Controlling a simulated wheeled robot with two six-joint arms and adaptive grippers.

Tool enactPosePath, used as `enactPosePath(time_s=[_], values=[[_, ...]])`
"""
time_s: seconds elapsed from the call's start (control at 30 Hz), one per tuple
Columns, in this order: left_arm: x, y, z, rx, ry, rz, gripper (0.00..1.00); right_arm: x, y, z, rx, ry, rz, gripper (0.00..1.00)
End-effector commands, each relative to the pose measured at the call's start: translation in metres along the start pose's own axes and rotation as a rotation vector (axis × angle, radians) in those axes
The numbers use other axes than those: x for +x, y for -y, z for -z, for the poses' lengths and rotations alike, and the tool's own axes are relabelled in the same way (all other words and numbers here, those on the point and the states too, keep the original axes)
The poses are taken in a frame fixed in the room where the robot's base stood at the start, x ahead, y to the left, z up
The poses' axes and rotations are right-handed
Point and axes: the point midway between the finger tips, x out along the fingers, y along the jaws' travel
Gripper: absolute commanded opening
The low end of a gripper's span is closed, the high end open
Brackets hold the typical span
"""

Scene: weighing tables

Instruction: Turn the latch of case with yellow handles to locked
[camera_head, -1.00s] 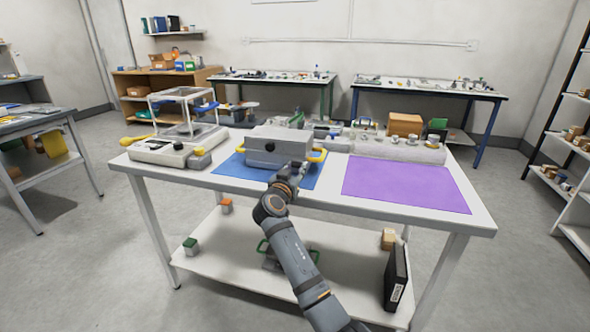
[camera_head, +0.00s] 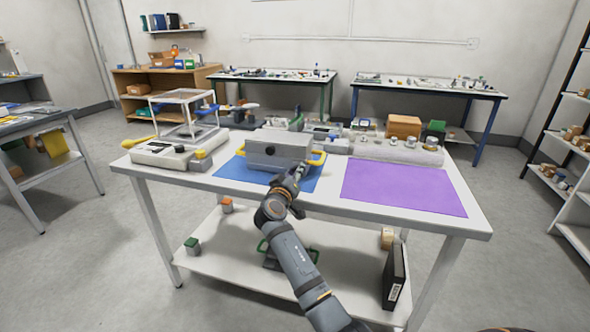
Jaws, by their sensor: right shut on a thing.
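The grey case with yellow handles (camera_head: 279,146) stands closed on the blue mat (camera_head: 235,171) on the white table. A yellow handle (camera_head: 318,159) sticks out at its right end, and a dark round knob (camera_head: 270,150) shows on its front face. My right gripper (camera_head: 299,171) is at the lower right of the case's front, shut on the latch there. The latch is mostly hidden behind the gripper, so its angle cannot be read. My left gripper is not in view.
A purple mat (camera_head: 402,187) lies bare to the right. A scale (camera_head: 172,154) stands left of the case. The lower shelf (camera_head: 230,257) holds a black box (camera_head: 396,277).

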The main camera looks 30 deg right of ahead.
Motion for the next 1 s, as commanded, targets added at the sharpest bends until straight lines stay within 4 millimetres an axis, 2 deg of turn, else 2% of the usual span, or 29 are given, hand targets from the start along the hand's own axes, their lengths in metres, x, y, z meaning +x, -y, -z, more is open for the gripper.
enactPosePath(time_s=[0.6, 1.0], values=[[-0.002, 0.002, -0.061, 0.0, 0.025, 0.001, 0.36, 0.0, -0.002, 0.003, -0.58, -0.001, 0.001, 0.0], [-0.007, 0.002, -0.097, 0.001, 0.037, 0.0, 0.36, 0.0, 0.0, 0.002, -0.863, -0.002, 0.002, 0.0]])
